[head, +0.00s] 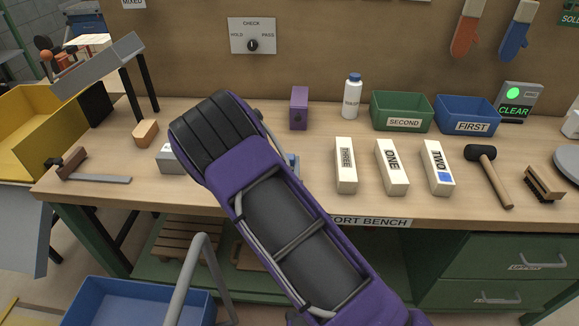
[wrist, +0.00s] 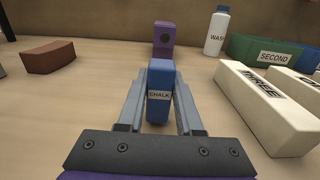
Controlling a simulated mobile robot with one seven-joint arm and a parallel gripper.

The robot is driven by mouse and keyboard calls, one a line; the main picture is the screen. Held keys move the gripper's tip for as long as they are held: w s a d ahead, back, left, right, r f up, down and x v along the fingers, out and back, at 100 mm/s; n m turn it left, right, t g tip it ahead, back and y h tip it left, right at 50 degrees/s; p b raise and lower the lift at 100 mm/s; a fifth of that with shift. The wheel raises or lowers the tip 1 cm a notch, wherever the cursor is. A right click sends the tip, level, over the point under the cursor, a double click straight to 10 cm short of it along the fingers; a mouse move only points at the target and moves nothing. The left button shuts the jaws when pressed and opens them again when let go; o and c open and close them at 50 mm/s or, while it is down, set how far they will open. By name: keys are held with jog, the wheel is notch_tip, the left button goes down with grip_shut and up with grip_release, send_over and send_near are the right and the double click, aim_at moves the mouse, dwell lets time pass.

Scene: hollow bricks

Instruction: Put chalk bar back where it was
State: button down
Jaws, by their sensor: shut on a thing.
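In the head view my arm hides most of the gripper and the bar; only a small blue-grey part shows beside the arm.
A purple block (head: 299,108) stands behind the bar. A white bottle (head: 352,95), green SECOND bin (head: 402,110) and blue FIRST bin (head: 467,114) line the back. Cream bricks THREE (head: 346,165), ONE (head: 391,166) and TWO (head: 437,167) lie right. Bare wood is left of the bar.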

jog(key=shift+f, duration=0.3)
jog(key=shift+f, duration=0.1)
jog(key=shift+f, duration=0.15)
jog(key=c, duration=0.6)
grip_release()
jog(key=shift+r, duration=0.2)
jog(key=shift+s, duration=0.25)
jog(key=s, duration=1.1)
jog(key=shift+s+a, duration=0.2)
jog(key=shift+s, duration=0.1)
